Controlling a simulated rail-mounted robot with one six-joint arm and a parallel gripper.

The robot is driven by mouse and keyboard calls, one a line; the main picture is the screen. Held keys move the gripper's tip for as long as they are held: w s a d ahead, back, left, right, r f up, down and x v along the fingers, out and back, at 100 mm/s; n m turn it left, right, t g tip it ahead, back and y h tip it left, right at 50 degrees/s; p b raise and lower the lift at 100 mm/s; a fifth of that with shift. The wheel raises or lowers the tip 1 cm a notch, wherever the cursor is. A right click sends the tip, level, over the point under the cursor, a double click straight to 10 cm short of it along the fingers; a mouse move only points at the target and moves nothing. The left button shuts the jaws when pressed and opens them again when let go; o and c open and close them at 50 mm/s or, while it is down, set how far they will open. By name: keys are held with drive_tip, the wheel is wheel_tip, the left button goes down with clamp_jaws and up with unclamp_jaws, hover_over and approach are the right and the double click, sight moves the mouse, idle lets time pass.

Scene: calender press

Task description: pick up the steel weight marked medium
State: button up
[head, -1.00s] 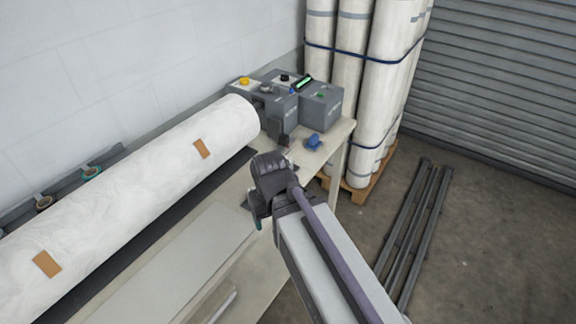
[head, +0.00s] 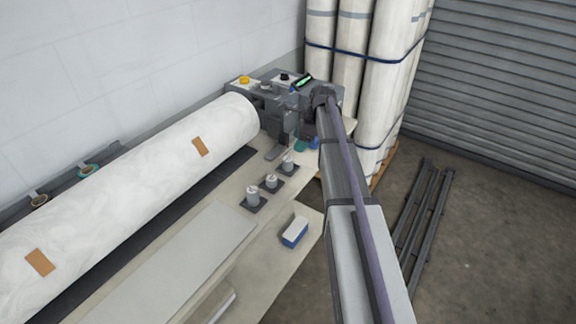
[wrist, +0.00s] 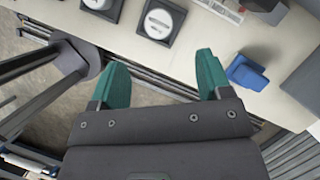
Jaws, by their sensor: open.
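Three steel weights stand in a row on dark square pads on the table: a near one (head: 253,194) that looks largest, a middle one (head: 271,183) that looks smallest, and a far one (head: 288,164) in between. Their markings are too small to read in the head view. In the wrist view a weight with a pale, unreadable label (wrist: 161,20) lies ahead of my gripper (wrist: 162,70), and part of another weight (wrist: 98,4) shows at the top edge. My gripper's green fingers are apart with nothing between them, short of the table's edge. The arm partly hides it in the head view.
A large white roll (head: 130,190) lies along the left. Grey machine boxes (head: 275,105) stand at the far end. A blue object (wrist: 247,75) sits right of the fingers. A blue-and-white block (head: 295,231) is near the front edge. Wrapped rolls (head: 385,60) stand behind.

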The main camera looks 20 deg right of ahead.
sight(288, 159)
drive_tip(key=b+x, duration=0.3)
drive_tip(key=x, duration=0.1)
drive_tip(key=shift+f, duration=0.35)
drive_tip(key=shift+a+f+b, duration=0.15)
drive_tip(key=shift+f+b, duration=0.15)
drive_tip(key=shift+b, duration=0.15)
drive_tip(key=shift+w+r, duration=0.1)
drive_tip(key=shift+r, duration=0.05)
drive_tip(key=b+x, duration=0.4)
drive_tip(key=x, duration=0.1)
drive_tip(key=shift+a+b, duration=0.15)
drive_tip(key=shift+b, duration=0.15)
drive_tip(key=c, duration=1.3)
drive_tip(key=shift+r, duration=0.1)
wheel_tip(288, 159, up, 10)
drive_tip(key=p, duration=1)
drive_tip(key=shift+r+p, duration=0.1)
drive_tip(key=shift+p, duration=0.25)
